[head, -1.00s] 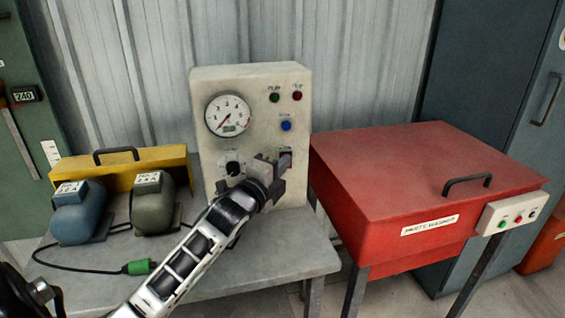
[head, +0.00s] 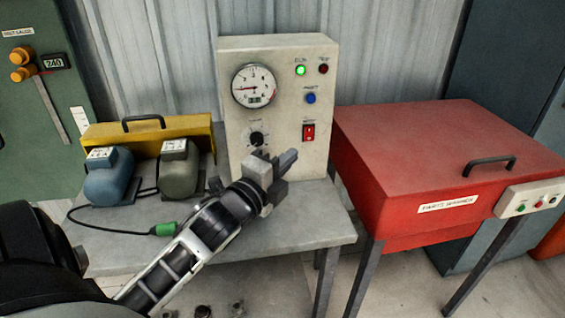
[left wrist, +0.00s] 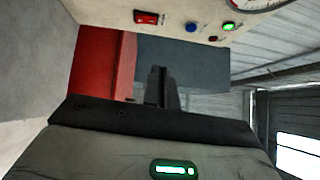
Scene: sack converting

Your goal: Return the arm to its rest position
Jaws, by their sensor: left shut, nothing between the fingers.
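My left gripper (head: 280,166) is shut and empty. It is in front of the lower part of the beige control panel (head: 277,50), below its red rocker switch (head: 309,131) and apart from it. In the left wrist view the closed fingers (left wrist: 161,88) show with nothing between them. The red switch (left wrist: 150,17) is at the top of that view. The panel's green lamp (head: 301,70) is lit, and it also glows in the left wrist view (left wrist: 229,26). The round gauge (head: 254,86) has its needle pointing left. My right gripper is not in view.
The panel stands on a grey table (head: 310,222). A blue motor (head: 108,180), a grey-green motor (head: 180,172), a green plug (head: 163,229) and a yellow box (head: 190,135) are on its left. A red parts washer (head: 440,140) stands close on the right.

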